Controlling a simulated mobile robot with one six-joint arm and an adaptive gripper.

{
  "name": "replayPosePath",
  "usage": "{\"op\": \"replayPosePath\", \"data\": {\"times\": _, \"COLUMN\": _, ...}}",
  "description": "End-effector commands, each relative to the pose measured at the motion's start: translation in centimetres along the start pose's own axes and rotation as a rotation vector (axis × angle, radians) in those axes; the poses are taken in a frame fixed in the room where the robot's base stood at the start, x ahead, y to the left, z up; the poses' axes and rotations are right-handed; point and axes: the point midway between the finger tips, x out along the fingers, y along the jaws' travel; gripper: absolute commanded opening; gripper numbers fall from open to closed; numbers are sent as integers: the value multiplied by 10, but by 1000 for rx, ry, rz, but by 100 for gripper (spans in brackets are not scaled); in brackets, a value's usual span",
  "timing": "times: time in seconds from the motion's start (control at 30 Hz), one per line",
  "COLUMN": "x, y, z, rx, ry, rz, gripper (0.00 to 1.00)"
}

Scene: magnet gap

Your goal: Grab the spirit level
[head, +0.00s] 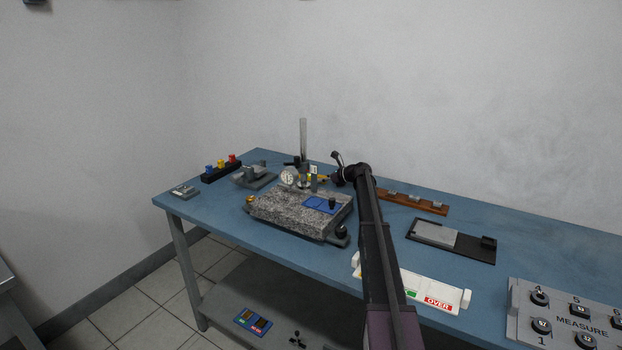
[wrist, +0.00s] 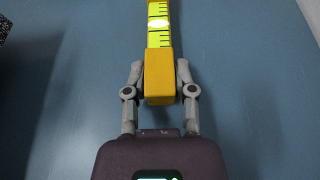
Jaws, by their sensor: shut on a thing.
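The spirit level is a yellow bar with a bright green-yellow vial marked with black lines. In the wrist view the spirit level (wrist: 159,88) runs from between my fingers to the top edge. My gripper (wrist: 160,72) is shut on its near end, one finger on each side. In the head view my gripper (head: 334,177) is small and dark, behind the granite block; a small yellow bit of the level (head: 322,178) shows beside it. I cannot tell whether the level touches the bench.
A granite block (head: 290,212) with a blue pad stands in front of my gripper, near a dial gauge on a post (head: 303,140). A brown rack (head: 412,201) and a black tray (head: 470,250) lie to the right. The blue bench (head: 215,215) is clear at front left.

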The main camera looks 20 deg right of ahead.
Motion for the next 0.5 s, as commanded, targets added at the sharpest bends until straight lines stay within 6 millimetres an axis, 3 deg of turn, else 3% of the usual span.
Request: {"op": "replayPosePath", "data": {"times": 0.5, "x": -1, "y": 0, "z": 4, "rx": 0, "ry": 0, "rz": 0, "gripper": 0}}
